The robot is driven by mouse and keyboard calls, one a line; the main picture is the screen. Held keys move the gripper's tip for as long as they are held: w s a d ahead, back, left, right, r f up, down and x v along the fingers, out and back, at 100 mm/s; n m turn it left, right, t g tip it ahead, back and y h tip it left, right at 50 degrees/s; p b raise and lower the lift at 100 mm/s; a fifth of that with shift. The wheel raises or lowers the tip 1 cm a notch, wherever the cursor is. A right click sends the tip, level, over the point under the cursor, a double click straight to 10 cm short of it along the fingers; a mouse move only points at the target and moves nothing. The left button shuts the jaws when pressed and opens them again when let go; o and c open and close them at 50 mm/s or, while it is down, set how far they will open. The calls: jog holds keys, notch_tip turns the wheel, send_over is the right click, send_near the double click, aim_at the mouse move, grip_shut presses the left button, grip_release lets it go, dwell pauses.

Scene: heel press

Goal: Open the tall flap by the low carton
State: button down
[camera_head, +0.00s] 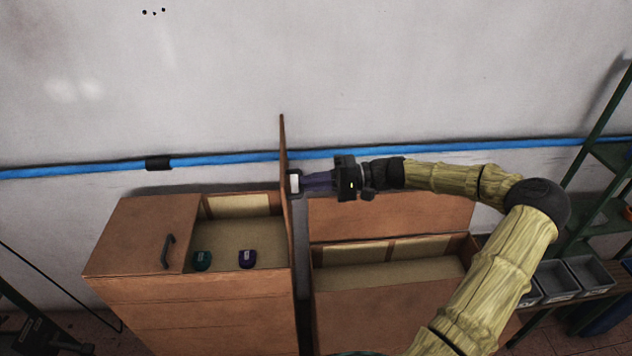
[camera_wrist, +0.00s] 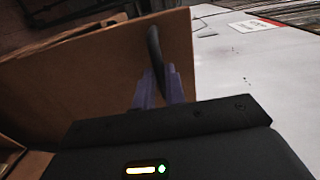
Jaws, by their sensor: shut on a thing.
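The tall brown carton (camera_head: 190,320) stands at the left in the head view. Its flap beside the low carton (camera_head: 283,150) stands upright, seen nearly edge-on, and the right half of the tall carton's top is open. In the wrist view this flap (camera_wrist: 90,75) is a broad brown panel with a dark curved handle (camera_wrist: 154,45). My gripper (camera_head: 300,184) is on the flap's right side, shut on the handle; its purple fingers also show in the wrist view (camera_wrist: 160,88). The low carton (camera_head: 385,310) stands to the right with its top open.
The tall carton's left flap (camera_head: 140,235) lies flat, with its own handle (camera_head: 168,251). A green item (camera_head: 202,260) and a purple item (camera_head: 247,258) lie inside the open half. A blue pipe (camera_head: 220,159) runs along the wall behind. Grey bins (camera_head: 555,279) and a green shelf (camera_head: 595,170) stand right.

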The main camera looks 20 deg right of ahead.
jog(key=shift+s+d+f, duration=0.15)
jog(key=shift+s+f, duration=0.1)
jog(key=shift+f, duration=0.45)
jog(key=c, duration=1.5)
grip_release()
jog(key=shift+w, duration=0.2)
jog(key=shift+o, duration=0.2)
jog(key=shift+r, duration=0.1)
jog(key=shift+d+r, duration=0.1)
jog(key=shift+d, duration=0.1)
jog(key=b+v, duration=0.4)
jog(key=v, duration=1.3)
